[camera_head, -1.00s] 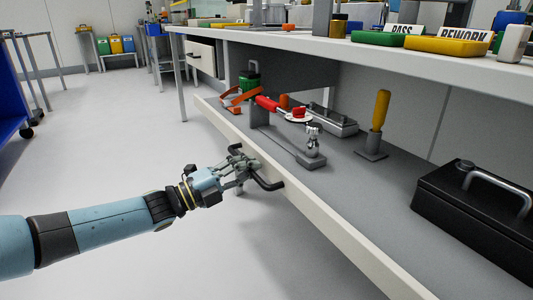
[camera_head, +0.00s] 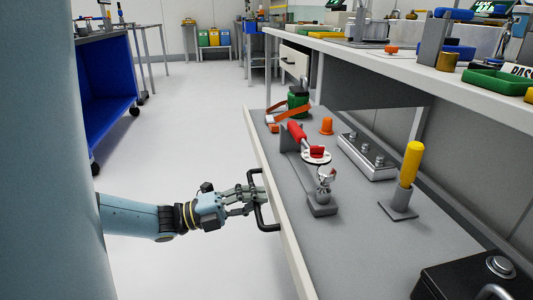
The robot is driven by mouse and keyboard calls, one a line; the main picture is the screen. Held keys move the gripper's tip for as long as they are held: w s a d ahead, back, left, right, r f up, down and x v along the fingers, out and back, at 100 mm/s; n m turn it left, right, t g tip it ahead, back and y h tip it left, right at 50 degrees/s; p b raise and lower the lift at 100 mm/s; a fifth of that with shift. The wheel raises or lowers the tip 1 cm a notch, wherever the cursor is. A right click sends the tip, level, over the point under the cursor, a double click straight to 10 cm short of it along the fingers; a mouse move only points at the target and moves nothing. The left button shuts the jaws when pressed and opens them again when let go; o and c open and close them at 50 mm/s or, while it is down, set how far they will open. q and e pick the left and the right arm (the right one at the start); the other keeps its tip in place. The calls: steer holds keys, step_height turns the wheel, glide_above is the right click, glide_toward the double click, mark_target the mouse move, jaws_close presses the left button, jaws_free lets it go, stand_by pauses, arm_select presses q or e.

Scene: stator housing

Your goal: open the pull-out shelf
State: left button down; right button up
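The pull-out shelf (camera_head: 345,262) extends out from under the workbench, with its grey top bare in places and a pale front edge. Its black handle (camera_head: 268,227) is a bar on the front face. My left gripper (camera_head: 258,195) reaches in from the left at the handle, and its fingers appear closed around the bar. The fingers hide part of the handle. My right gripper is not in view.
On the shelf are a red-handled clamp (camera_head: 297,132), an orange cone (camera_head: 326,126), a grey box with knobs (camera_head: 367,156), a yellow-handled tool (camera_head: 411,164) and a black case (camera_head: 470,283). The workbench top (camera_head: 440,87) overhangs behind.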

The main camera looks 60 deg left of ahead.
arm_select(q)
steer(key=shift+s+f, duration=0.1)
steer(key=shift+f, duration=0.1)
steer(key=c, duration=1.3)
jaws_free()
steer(key=shift+r, duration=0.1)
steer(key=shift+c, duration=0.2)
steer(key=v, duration=1.1)
steer(key=shift+s+a, duration=0.15)
steer(key=shift+s, duration=0.2)
